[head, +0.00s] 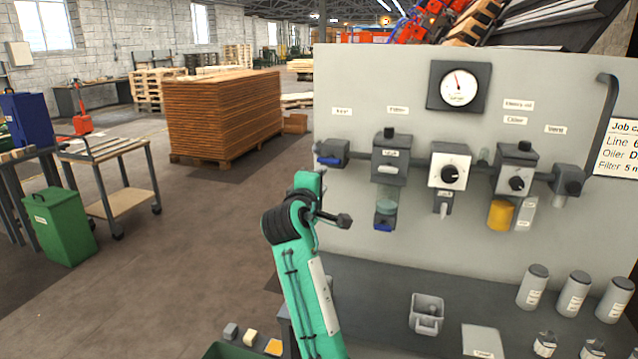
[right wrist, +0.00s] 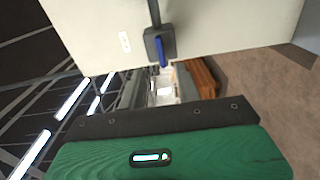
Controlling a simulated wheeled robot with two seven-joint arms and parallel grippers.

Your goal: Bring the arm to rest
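My right arm (head: 308,285), green with dark joints, rises from the bottom middle of the head view. Its right gripper (head: 328,212) is in front of the panel's left edge, below the blue-handled valve. Whether its fingers are open or shut cannot be made out, and nothing is seen held. In the right wrist view, a green part with a dark strip fills the bottom, and the valve's blue handle (right wrist: 163,54) shows above it, apart from it. My left gripper is not in view.
An upright grey panel (head: 400,90) carries a gauge (head: 459,86), several valves and an amber bowl (head: 500,215). Grey canisters (head: 532,288) and a small holder (head: 426,313) stand on the bench below. A brown board stack (head: 222,115), a cart (head: 115,165) and open floor lie left.

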